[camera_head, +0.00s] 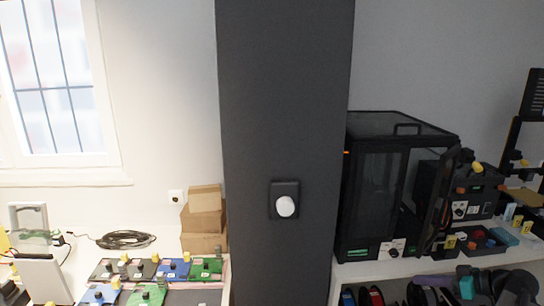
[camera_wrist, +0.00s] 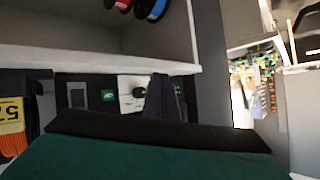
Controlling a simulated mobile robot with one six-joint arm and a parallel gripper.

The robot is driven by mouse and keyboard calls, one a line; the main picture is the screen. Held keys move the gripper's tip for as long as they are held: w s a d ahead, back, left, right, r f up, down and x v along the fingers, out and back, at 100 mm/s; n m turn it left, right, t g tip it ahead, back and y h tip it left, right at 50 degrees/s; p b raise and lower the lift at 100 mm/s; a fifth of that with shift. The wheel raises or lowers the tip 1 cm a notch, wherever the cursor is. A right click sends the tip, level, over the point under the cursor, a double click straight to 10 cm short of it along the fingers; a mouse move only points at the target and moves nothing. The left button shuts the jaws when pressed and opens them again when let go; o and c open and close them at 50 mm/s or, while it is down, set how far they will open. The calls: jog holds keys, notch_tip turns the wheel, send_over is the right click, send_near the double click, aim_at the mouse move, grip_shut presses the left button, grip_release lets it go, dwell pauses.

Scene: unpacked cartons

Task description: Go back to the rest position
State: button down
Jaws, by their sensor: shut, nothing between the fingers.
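My gripper (camera_wrist: 164,82) shows in the wrist view as a dark tapered shape rising above a black and green band at the bottom. Its fingers are together with nothing between them. Just behind it in that view are a white panel and dark panels under a pale shelf edge (camera_wrist: 110,62).
A broad dark pillar (camera_head: 285,100) stands mid-view with a round white knob. To its right is a black enclosed machine (camera_head: 375,190) on a white bench. To its left are cardboard boxes (camera_head: 203,222), a coiled black cable (camera_head: 126,239) and several coloured boards (camera_head: 172,269).

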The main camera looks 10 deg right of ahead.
jog(key=w+a+f+n+g+y, duration=0.1)
jog(key=a+f+g, duration=0.1)
jog(key=a+f, duration=0.55)
jog(key=w+a+f+n+g+y, duration=0.15)
jog(key=a+f, duration=0.25)
jog(key=a, duration=0.6)
jog(key=w+a+f+g+y, duration=0.1)
jog(key=w+a+f+g, duration=0.15)
jog(key=a+f, duration=0.5)
jog(key=s+a+f+g, duration=0.2)
jog(key=s+a+f, duration=0.15)
jog(key=a, duration=0.25)
jog(key=s+a+f+g, duration=0.1)
jog(key=s+a+f, duration=0.25)
jog(key=a, duration=0.25)
jog(key=s+a+f+g+h, duration=0.3)
jog(key=s+a+f, duration=0.2)
jog(key=s+f, duration=0.25)
jog(key=s+a+f+g+h, duration=0.25)
jog(key=s+a+f, duration=0.25)
jog(key=s+f, duration=0.3)
jog(key=s+d+f+m+g+h, duration=0.2)
jog(key=s+f+h, duration=0.1)
jog(key=s, duration=0.5)
jog(key=d+f+m+t+h, duration=0.1)
jog(key=d+m+h, duration=0.1)
jog(key=d+m, duration=0.3)
jog(key=shift+s+d+f+h, duration=0.35)
jog(key=shift+s+d+h, duration=0.1)
jog(key=shift+d, duration=0.5)
